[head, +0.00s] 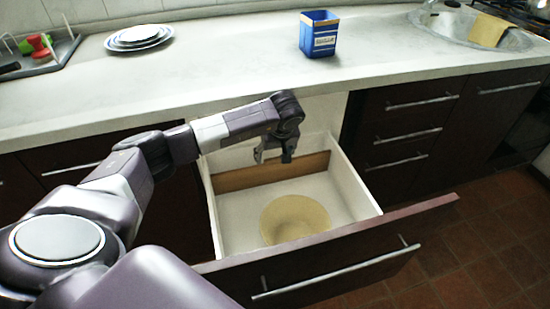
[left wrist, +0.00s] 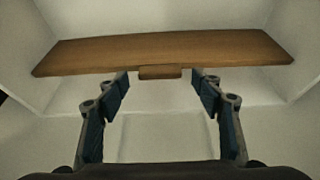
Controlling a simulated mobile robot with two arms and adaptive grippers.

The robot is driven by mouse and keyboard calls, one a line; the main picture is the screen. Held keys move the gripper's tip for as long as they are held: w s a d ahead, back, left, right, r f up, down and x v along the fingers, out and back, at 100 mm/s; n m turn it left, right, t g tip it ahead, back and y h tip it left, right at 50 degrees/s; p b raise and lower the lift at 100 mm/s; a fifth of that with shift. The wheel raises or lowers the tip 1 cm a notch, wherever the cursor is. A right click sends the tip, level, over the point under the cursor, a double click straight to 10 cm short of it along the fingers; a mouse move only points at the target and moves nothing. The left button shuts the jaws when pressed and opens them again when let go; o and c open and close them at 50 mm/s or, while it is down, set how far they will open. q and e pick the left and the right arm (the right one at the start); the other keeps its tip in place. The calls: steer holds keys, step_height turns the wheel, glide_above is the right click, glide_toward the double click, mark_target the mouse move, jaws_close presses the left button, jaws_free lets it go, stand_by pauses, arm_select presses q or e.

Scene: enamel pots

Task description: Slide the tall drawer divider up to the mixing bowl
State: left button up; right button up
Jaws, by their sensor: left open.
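The tall drawer divider (head: 270,172) is a brown wooden board standing across the back part of the open white drawer (head: 234,207). It also spans the upper part of the left wrist view (left wrist: 160,51), with a small wooden tab at its lower middle. The mixing bowl (head: 294,218) is pale yellow and sits in the drawer's front part, apart from the divider. My left gripper (head: 275,157) is over the back of the drawer, close to the divider. Its fingers are open in the left wrist view (left wrist: 162,92), on either side of the tab, with nothing visibly gripped. My right gripper is not in view.
Bare drawer floor lies between divider and bowl. The drawer's side walls and front panel (head: 340,260) bound the space. On the counter (head: 230,70) stand a blue box (head: 319,33), stacked plates (head: 138,37), a rack (head: 40,55) and a sink (head: 470,32).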

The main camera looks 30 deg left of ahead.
arm_select(q)
steer(key=shift+w+a+f, duration=0.15)
steer(key=shift+a+f, duration=0.05)
steer(key=shift+f, duration=0.35)
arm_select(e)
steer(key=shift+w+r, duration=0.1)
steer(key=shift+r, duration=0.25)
arm_select(q)
jaws_close()
steer(key=shift+d, duration=0.15)
